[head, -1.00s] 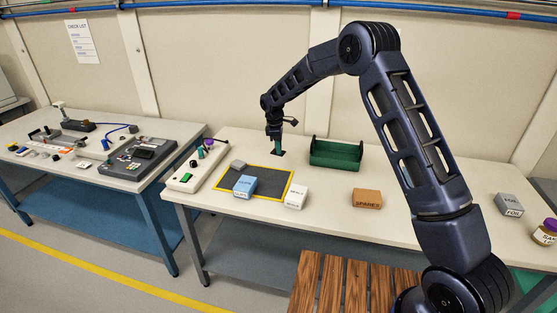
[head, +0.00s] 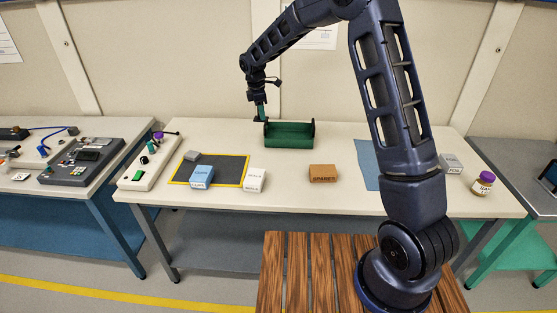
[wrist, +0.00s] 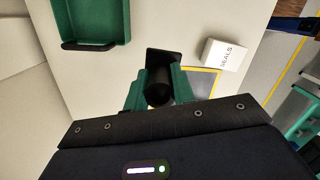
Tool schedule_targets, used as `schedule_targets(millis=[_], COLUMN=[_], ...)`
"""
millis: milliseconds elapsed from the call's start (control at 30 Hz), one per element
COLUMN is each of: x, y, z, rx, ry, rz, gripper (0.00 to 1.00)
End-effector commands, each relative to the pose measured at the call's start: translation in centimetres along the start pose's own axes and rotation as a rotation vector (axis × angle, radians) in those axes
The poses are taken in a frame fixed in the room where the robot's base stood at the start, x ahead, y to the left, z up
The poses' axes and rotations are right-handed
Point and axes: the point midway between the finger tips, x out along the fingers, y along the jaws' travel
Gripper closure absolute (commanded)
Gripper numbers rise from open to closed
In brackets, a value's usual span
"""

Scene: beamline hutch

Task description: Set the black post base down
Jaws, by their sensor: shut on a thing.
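My gripper (head: 261,112) is shut on the black post base (wrist: 160,78). In the wrist view, the green fingers (wrist: 158,95) grip its round post from both sides, and its flat square plate shows beyond them. In the head view, the base (head: 259,121) is small and dark, at the back left corner of the green open tray (head: 290,141). The tray also shows at the upper left of the wrist view (wrist: 98,40), apart from the base. I cannot tell whether the plate touches the table (head: 290,190).
A yellow-edged dark mat (head: 225,170) lies left, with a blue box (head: 202,174) and a grey block (head: 192,156). A white SEALS box (head: 255,180), a brown SPARES box (head: 323,173) and a blue sheet (head: 368,166) lie in front and right. Table between them is clear.

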Motion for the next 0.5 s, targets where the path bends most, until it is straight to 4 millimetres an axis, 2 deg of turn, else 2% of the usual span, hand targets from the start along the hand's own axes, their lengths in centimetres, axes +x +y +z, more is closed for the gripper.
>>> schedule_targets(millis=[33, 200, 333, 500], x=[0.1, 0.8, 1.1, 2.5], y=[-0.6, -2.5, -3.3, -3.7], z=[1.8, 5.7, 7.3, 7.7], rx=[-0.009, -0.049, -0.067, -0.076], ry=[0.0, -0.003, -0.003, -0.005], rz=[0.002, 0.007, 0.009, 0.007], gripper=[1.0, 1.0, 1.0, 1.0])
